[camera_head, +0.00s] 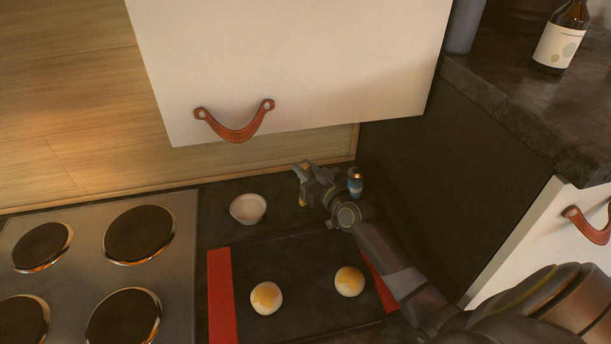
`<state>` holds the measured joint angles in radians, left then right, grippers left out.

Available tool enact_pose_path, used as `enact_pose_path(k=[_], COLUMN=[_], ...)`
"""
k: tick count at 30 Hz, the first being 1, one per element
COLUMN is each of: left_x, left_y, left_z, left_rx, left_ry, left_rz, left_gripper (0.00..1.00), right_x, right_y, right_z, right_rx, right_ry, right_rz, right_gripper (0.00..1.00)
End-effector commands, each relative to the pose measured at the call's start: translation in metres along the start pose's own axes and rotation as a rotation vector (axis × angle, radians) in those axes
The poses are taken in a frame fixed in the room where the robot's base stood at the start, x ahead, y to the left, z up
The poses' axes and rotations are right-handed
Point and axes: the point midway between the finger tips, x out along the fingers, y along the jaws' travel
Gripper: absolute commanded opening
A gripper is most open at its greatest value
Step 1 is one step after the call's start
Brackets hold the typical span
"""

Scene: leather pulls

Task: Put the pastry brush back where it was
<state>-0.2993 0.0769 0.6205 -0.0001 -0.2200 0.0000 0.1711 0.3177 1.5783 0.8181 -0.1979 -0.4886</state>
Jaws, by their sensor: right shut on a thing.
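My right gripper (306,184) reaches in from the lower right, over the counter behind the baking tray. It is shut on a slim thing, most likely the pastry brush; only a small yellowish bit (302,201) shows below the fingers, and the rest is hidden. A small white bowl (248,209) stands on the counter to the left of the gripper, apart from it. My left gripper is out of view.
A dark tray (310,258) with red ends holds two glazed buns (266,298). A small blue jar (355,182) stands close right of the gripper. A hob (170,290) lies left. A white cupboard (300,60) with a leather pull hangs above. A bottle (560,40) stands upper right.

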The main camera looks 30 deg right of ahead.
Motion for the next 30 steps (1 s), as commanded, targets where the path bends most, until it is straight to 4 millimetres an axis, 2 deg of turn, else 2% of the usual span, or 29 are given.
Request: enact_pose_path(k=[11,12,17,28,30], left_x=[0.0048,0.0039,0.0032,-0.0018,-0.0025], left_y=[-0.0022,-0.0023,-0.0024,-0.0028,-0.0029], left_z=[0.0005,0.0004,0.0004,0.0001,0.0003], left_rx=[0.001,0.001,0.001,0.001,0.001], left_ry=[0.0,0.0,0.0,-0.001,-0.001], left_rz=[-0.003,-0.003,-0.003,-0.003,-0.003], left_gripper=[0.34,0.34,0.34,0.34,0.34], right_x=[0.0001,0.0001,0.0001,0.0001,-0.0067], right_y=[-0.0001,-0.0001,0.0,0.0,0.0002], right_z=[0.0039,0.0029,0.0023,-0.0023,-0.0011], right_rx=[0.0,0.0,0.0,0.0,0.0], right_ry=[0.002,0.001,0.001,0.001,0.0], right_rz=[0.0,0.0,0.0,0.0,0.0], right_gripper=[0.0,0.22,0.41,0.41,0.41])
